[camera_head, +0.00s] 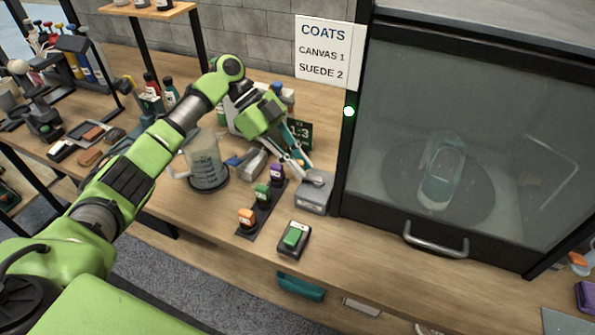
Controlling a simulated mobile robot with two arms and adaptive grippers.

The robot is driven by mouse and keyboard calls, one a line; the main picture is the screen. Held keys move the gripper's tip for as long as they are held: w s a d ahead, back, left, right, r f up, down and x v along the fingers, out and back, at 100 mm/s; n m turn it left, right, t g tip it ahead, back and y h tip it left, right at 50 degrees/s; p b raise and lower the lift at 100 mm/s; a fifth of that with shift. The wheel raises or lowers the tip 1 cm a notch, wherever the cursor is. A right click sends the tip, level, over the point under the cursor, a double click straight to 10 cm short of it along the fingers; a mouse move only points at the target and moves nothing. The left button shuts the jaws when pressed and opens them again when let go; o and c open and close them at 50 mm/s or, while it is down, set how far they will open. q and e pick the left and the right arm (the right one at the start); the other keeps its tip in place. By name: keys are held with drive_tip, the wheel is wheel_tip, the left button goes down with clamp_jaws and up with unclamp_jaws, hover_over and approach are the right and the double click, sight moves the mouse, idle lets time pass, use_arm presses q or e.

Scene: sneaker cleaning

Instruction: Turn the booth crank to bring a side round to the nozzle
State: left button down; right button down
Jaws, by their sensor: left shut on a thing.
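The booth (468,110) stands at the right with its glass front closed. Behind the hazy glass a pale teal sneaker (441,172) rests on a dark round turntable (398,180). The crank (314,192) is a grey box with a handle on top, on the bench just left of the booth. My left gripper (301,166) reaches down to the crank's top and is shut on its handle; the fingers partly hide the grip. No nozzle can be made out through the glass. My right gripper is out of view.
A green button box (294,238) and a rack of orange, green and purple pieces (262,208) stand close in front of the crank. A clear jug (206,162) stands left. A COATS sign (325,52) hangs above. A green light (349,112) glows on the booth frame.

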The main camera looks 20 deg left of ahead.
use_arm(q)
drive_tip(key=shift+m+g, duration=0.3)
drive_tip(key=c, duration=2)
unclamp_jaws()
drive_tip(key=shift+w+d, duration=0.1)
drive_tip(key=shift+w, duration=0.05)
drive_tip(key=shift+o, duration=0.2)
drive_tip(key=v, duration=1.2)
drive_tip(key=shift+f, duration=0.15)
